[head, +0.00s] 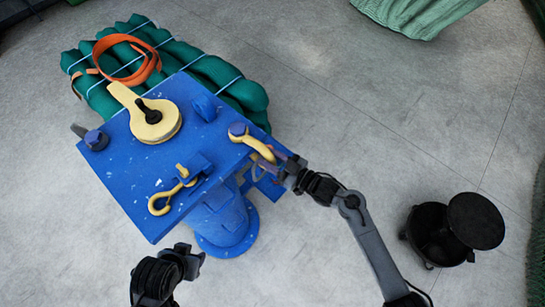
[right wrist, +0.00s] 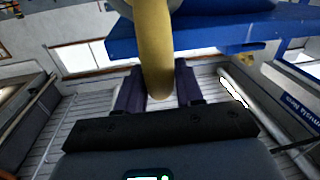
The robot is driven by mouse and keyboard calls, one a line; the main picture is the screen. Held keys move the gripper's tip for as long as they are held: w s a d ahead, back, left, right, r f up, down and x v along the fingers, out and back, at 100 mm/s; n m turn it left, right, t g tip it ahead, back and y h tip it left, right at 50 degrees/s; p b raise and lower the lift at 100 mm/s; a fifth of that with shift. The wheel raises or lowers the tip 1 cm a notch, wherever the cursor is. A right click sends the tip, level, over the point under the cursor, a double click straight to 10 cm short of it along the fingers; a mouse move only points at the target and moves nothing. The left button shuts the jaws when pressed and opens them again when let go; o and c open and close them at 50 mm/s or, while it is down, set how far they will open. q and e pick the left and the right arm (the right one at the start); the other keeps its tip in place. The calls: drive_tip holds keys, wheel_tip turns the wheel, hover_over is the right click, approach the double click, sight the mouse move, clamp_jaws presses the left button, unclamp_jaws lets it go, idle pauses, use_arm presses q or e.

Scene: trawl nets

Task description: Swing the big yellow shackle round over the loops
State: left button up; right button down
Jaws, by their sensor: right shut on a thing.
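The big yellow shackle (head: 258,147) sits at the right edge of the blue table-like stand (head: 140,205), with a blue round pin head (head: 238,130) at its upper end. My right gripper (head: 279,163) is at the shackle's lower right end. In the right wrist view the yellow bar (right wrist: 154,50) stands between the two purple fingers of my right gripper (right wrist: 160,90), which is shut on it. Small brownish loops (head: 259,169) seem to hang just below the shackle, partly hidden by the gripper. My left gripper (head: 190,260) is low in front of the stand, empty-looking; its jaw opening is unclear.
A yellow lever plate (head: 152,120), a yellow hook (head: 160,203) and blue lugs stand on the stand's top. Green net rolls (head: 215,70) with an orange strap (head: 112,40) lie behind. A black bin (head: 425,235) stands right. Grey floor between is clear.

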drive_tip(key=shift+s+a, duration=0.25)
drive_tip(key=shift+a, duration=0.15)
drive_tip(key=c, duration=1.1)
unclamp_jaws()
drive_tip(key=shift+o, duration=1.3)
drive_tip(key=shift+a, duration=0.15)
use_arm(q)
drive_tip(key=shift+a, duration=0.35)
use_arm(e)
drive_tip(key=shift+w, duration=0.1)
drive_tip(key=shift+d, duration=0.2)
drive_tip(key=shift+d, duration=0.35)
use_arm(q)
wheel_tip(320, 180, down, 2)
drive_tip(key=shift+f+b, duration=0.1)
drive_tip(key=shift+b, duration=1)
use_arm(e)
drive_tip(key=v, duration=1)
